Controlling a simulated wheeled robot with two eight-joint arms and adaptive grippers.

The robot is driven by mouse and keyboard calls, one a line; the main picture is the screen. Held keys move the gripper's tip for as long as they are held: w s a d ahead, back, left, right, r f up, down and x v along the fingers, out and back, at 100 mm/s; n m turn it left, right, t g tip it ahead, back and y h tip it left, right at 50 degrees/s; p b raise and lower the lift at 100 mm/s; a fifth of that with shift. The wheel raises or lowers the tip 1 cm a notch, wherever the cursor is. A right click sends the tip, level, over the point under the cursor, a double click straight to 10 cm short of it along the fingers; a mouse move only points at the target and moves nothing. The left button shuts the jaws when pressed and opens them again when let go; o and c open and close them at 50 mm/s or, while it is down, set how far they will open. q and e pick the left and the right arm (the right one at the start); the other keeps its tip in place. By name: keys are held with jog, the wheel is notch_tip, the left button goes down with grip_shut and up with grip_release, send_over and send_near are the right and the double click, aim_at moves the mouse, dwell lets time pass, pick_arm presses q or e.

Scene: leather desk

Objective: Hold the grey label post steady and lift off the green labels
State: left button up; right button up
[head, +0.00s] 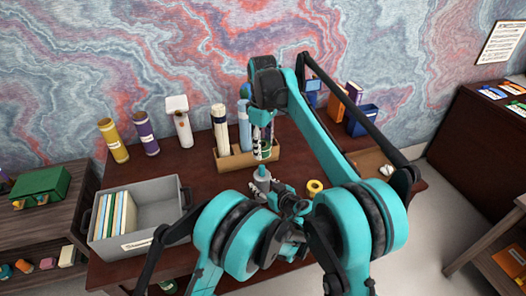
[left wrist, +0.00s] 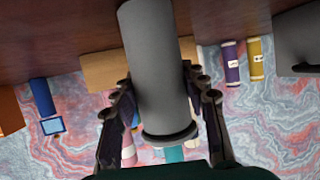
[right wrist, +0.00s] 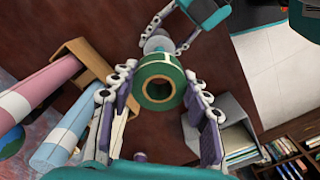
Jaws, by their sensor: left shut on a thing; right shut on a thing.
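The grey label post (head: 263,184) stands upright in the middle of the desk. My left gripper (head: 273,190) is shut on it from the near side; the left wrist view shows the grey cylinder (left wrist: 155,70) between the fingers. The green labels (right wrist: 160,82) appear as a green roll with a pale band and an open centre. My right gripper (right wrist: 162,75) is shut on this roll, with a finger on each side. In the head view the right gripper (head: 264,140) hangs above the post, and the green roll (head: 266,149) looks apart from the post's top.
A wooden holder (head: 232,163) with tall rolls stands just behind. A grey bin (head: 160,213) with folders is at the left. A yellow roll (head: 315,187) lies right of the post.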

pick_arm(q)
jog(key=o, duration=1.3)
jog(key=shift+s, duration=0.1)
jog(key=v, duration=1.2)
